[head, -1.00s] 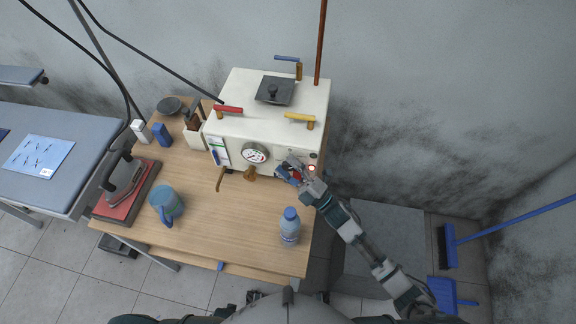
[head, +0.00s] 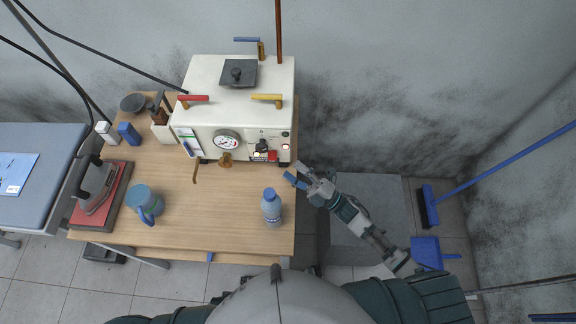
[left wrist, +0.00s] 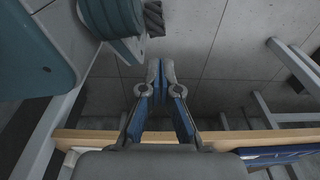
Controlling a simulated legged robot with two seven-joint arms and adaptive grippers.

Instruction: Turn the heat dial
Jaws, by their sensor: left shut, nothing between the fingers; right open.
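The white boxy machine (head: 215,115) stands at the back of the wooden table. Its front panel carries a small black knob (head: 262,145), likely the heat dial, with a red part (head: 272,156) just below right. The knob's pointer setting is too small to read. A round gauge (head: 227,141) sits left of the knob. My right gripper (head: 299,176) is open and empty, right of the table edge, apart from the knob and panel. My left gripper (left wrist: 161,68) is shut and empty in the left wrist view; it does not show in the head view.
A water bottle (head: 271,207) stands near the table's right front, a blue mug (head: 144,201) at left, and an iron (head: 96,186) on a red pad. A brass handle (head: 226,160) juts from the machine's front. The table's middle is clear. A broom (head: 429,205) stands at right.

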